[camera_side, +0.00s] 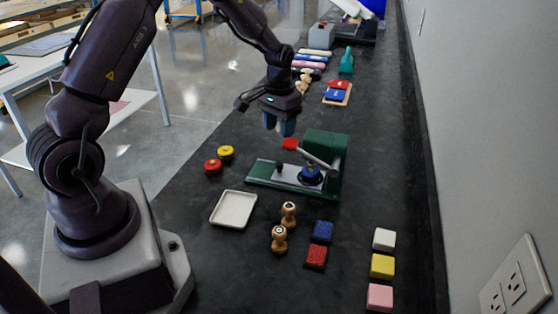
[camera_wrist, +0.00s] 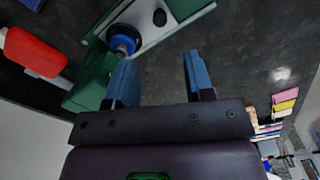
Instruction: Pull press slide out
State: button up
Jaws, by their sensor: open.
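The green press (camera_side: 322,150) stands on the dark bench, with a long green base and a lever ending in a red handle (camera_side: 290,144). Its pale grey slide (camera_side: 290,176) lies on the base, carrying a blue round die (camera_side: 311,174) under the press head and a small black knob (camera_side: 279,167). My gripper (camera_side: 287,131) is open and empty, in the air above the bench, over the far side of the press.
A white tray (camera_side: 233,209), red and yellow round pieces (camera_side: 213,166) and wooden stamps (camera_side: 279,239) lie nearby. Blue and red pads (camera_side: 316,256) and coloured blocks (camera_side: 382,266) are at the front right. A wall borders the bench on the right. Bare bench lies left of the base.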

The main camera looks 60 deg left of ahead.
aim_at(278, 163)
notch_tip(278, 163, down, 11)
jog(key=shift+r, duration=0.1)
dwell(0.3)
jog(key=shift+s, duration=0.1)
grip_shut()
